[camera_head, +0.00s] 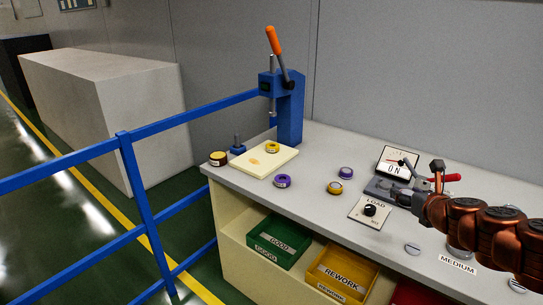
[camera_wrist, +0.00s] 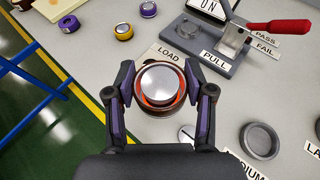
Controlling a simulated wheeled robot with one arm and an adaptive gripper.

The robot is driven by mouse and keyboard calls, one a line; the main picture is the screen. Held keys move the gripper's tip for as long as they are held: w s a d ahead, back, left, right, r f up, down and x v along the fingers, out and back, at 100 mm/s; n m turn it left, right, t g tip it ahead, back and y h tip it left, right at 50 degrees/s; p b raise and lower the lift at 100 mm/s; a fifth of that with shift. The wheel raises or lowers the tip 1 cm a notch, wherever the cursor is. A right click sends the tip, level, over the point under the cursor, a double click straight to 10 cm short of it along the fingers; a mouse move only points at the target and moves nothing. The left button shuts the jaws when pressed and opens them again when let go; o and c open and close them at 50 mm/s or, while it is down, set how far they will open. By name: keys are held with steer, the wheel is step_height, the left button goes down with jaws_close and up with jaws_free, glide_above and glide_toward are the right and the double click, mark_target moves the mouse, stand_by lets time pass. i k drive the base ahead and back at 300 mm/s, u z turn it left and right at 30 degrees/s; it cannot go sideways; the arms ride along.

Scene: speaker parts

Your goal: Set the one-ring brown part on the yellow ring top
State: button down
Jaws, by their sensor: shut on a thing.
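My gripper (camera_wrist: 160,95) is shut on a round part (camera_wrist: 160,82) with a silver top and an orange-brown rim, between its two dark fingers. How many rings it has on its side I cannot tell. In the head view the gripper is not clearly seen; my copper arm enters from the right. A yellow-ringed part (camera_head: 334,187) stands mid-bench, apart from my gripper, and also shows in the wrist view (camera_wrist: 123,31). Another yellow part (camera_head: 272,147) sits on the cream board (camera_head: 285,163). A brown and yellow part (camera_head: 218,158) stands at the bench's left end.
Purple parts stand near the board (camera_head: 282,181) and behind the mid-bench yellow part (camera_head: 346,173). A blue press (camera_head: 290,110) stands at the back. A red-handled clamp fixture (camera_wrist: 210,42) is beyond my gripper. A grey round dish (camera_wrist: 260,140) lies right. Blue rails flank the bench.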

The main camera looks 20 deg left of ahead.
mark_target(273, 145)
steer(key=u, duration=1.3)
steer(key=i, duration=1.9)
steer(key=z, duration=0.1)
